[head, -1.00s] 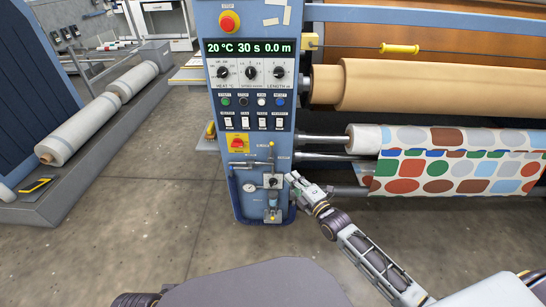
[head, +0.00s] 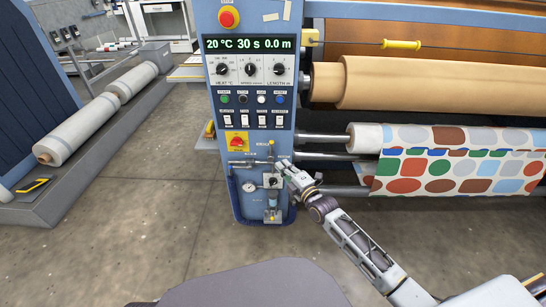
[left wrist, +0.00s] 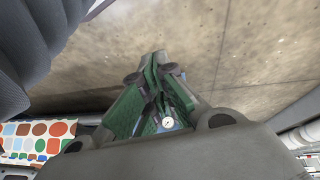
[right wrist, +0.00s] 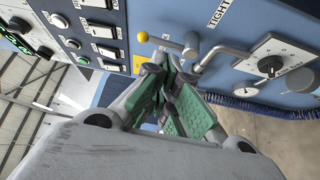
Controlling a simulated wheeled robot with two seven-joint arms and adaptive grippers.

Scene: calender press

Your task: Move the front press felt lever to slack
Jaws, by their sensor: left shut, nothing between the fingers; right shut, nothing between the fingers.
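A lever with a yellow ball knob (head: 271,143) stands on the lower part of the blue control column. In the right wrist view its knob (right wrist: 143,37) and thin rod lie just beyond my fingertips, near a "TIGHT" label (right wrist: 220,12). I cannot read a slack label. My right gripper (head: 282,165) is shut and empty, at the column's right edge, just below and right of the knob. It also shows shut in the right wrist view (right wrist: 162,65); contact with the lever cannot be told. My left gripper (left wrist: 155,70) is shut and empty over bare floor, outside the head view.
A selector dial (right wrist: 270,65) and a grey handle (right wrist: 222,50) sit close to my right fingers. A round gauge (head: 249,187) is lower on the column. The patterned fabric roll (head: 450,170) and its bars are to the right.

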